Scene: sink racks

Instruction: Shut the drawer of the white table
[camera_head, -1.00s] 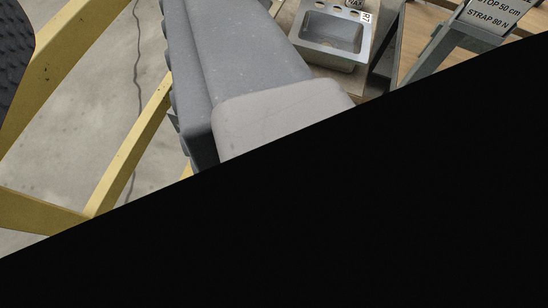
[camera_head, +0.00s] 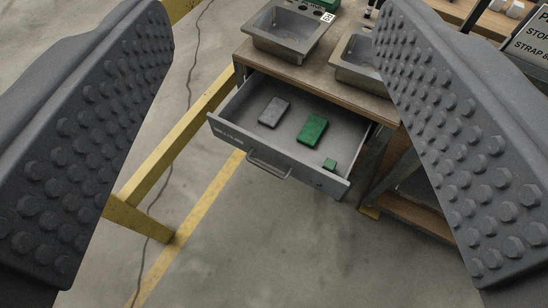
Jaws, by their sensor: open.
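A grey drawer (camera_head: 235,142) hangs pulled out from under the wood-coloured top of a workbench (camera_head: 290,70); I see no white table. Its front panel has a bar handle (camera_head: 268,168) and faces the lower left. Inside lie a grey block (camera_head: 274,112), a green block (camera_head: 312,130) and a small green piece (camera_head: 329,165). My gripper (camera_head: 275,150) is open and empty. Its two dark studded fingers frame the drawer from left and right, and touching it is not visible. The right finger covers part of the bench.
A yellow frame (camera_head: 165,170) stands left of the drawer. A dark cable (camera_head: 189,80) runs over the concrete floor. The floor before the drawer is clear. A sign (camera_head: 532,38) stands at upper right.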

